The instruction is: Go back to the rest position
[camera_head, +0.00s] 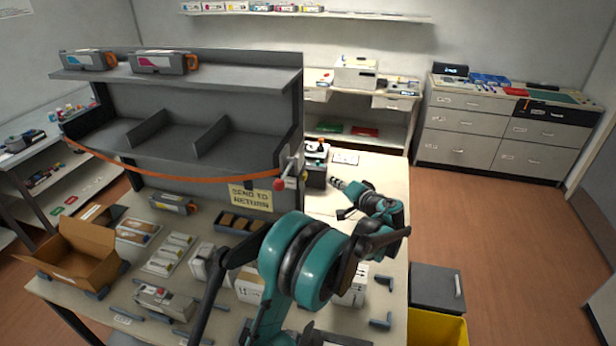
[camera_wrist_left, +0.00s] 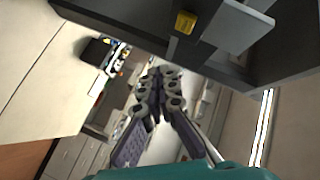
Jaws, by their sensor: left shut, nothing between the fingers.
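My left gripper (camera_head: 338,184) is raised over the right part of the work table (camera_head: 385,185), to the right of the grey shelf unit (camera_head: 225,85). Its fingers point toward the back left, near the small dark device (camera_head: 315,165) at the table's back. In the left wrist view the left gripper (camera_wrist_left: 160,75) has its fingers together with nothing between them. My teal arm covers part of the table's front. My right gripper does not show.
Two toner cartridges (camera_head: 163,62) (camera_head: 88,60) lie on the shelf top. An open cardboard box (camera_head: 75,255) stands at the table's left. A red-knobbed lever (camera_head: 280,184) sticks out by the shelf's right end. A yellow bin (camera_head: 437,328) stands on the floor at right.

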